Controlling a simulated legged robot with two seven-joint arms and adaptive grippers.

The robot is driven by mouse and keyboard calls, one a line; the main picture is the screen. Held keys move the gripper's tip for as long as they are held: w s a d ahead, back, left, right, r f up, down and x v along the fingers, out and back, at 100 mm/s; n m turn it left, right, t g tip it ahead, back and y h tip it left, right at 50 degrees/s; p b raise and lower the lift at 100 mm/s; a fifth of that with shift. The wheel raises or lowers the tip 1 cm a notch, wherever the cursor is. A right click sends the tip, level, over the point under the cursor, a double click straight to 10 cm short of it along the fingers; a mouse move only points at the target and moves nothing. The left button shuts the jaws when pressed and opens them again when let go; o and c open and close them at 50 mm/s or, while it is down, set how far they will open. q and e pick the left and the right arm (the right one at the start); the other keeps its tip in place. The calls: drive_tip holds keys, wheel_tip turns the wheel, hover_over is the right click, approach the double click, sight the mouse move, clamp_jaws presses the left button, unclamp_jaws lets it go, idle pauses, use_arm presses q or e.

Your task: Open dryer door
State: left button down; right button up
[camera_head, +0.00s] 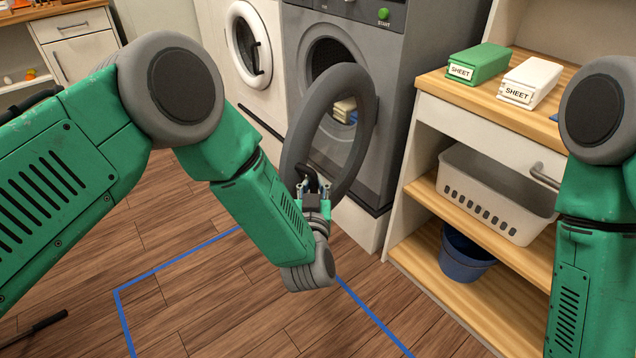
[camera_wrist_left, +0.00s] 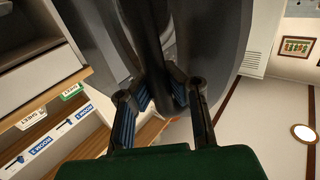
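The dryer (camera_head: 405,40) is the grey machine with a green START button. Its round grey door (camera_head: 366,110) stands swung out from the drum opening (camera_head: 322,52). My left gripper (camera_head: 313,188) is at the door's near lower edge, by the dark door handle (camera_head: 303,171). In the left wrist view, the fingers (camera_wrist_left: 162,90) lie on either side of the dark handle bar (camera_wrist_left: 179,95). I cannot tell whether they press on it. The door (camera_wrist_left: 205,45) fills the upper middle there. My right arm shows at the right edge; its gripper is out of view.
A white washer with a round door (camera_head: 268,50) stands left of the dryer. A wooden shelf unit (camera_head: 440,85) on the right holds a green SHEET box (camera_head: 480,60), a white SHEET box (camera_head: 530,80), a white basket (camera_head: 495,195) and a blue bucket (camera_head: 465,255). Blue tape marks open floor.

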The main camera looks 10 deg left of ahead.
use_arm(q)
drive_tip(key=shift+s+f, duration=0.3)
drive_tip(key=shift+s, duration=0.05)
use_arm(e)
drive_tip(key=shift+a, duration=0.1)
use_arm(q)
drive_tip(key=c, duration=2.1)
unclamp_jaws()
drive_tip(key=o, duration=0.6)
drive_tip(key=shift+s+r, duration=0.2)
drive_tip(key=shift+r, duration=0.05)
drive_tip(key=shift+s+r, duration=0.15)
drive_tip(key=shift+a, duration=0.1)
drive_tip(key=shift+w, duration=0.2)
drive_tip(key=s, duration=1.2)
drive_tip(key=shift+d, duration=0.4)
use_arm(e)
drive_tip(key=shift+s+a+r, duration=0.1)
drive_tip(key=shift+s+r, duration=0.15)
drive_tip(key=shift+s, duration=0.05)
drive_tip(key=shift+w, duration=0.1)
